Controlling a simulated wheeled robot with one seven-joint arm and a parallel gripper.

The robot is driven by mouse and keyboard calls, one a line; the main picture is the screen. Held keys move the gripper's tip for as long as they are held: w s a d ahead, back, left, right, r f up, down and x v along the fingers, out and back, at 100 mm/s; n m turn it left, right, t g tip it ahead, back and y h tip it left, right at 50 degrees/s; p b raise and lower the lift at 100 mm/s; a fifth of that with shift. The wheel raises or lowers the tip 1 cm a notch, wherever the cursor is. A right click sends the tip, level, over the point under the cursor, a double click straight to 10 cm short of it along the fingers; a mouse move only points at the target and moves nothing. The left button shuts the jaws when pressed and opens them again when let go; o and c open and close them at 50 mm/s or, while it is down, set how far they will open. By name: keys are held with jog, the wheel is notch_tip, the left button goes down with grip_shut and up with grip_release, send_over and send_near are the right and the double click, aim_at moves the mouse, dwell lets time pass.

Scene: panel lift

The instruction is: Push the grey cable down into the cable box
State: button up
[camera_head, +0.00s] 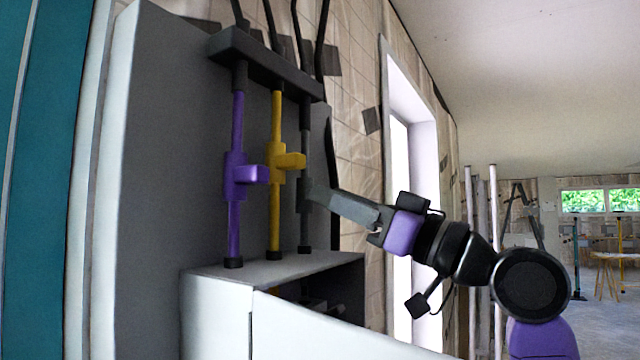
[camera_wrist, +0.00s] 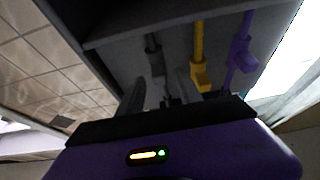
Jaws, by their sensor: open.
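The grey cable (camera_head: 305,145) hangs upright at the right of the row in the head view, from a dark bar down to the top of the cable box (camera_head: 220,300). Its lower end, in a dark collar, meets the box top. My gripper (camera_head: 314,192) is open at the middle of the grey cable, reaching in from the right. In the wrist view the grey cable (camera_wrist: 155,60) runs toward the space between the two fingers of my gripper (camera_wrist: 160,90). Their contact with it is hard to tell, and the middle of the cable is partly hidden.
A yellow cable (camera_head: 276,215) with a side handle stands close left of the grey one, and a purple cable (camera_head: 234,215) with a similar handle stands further left. The dark bar (camera_head: 262,65) spans above them. A grey panel (camera_head: 165,150) is behind; a window (camera_head: 405,160) is to the right.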

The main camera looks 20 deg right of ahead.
jog(key=shift+p+x, duration=0.4)
jog(key=shift+x, duration=1.2)
grip_shut()
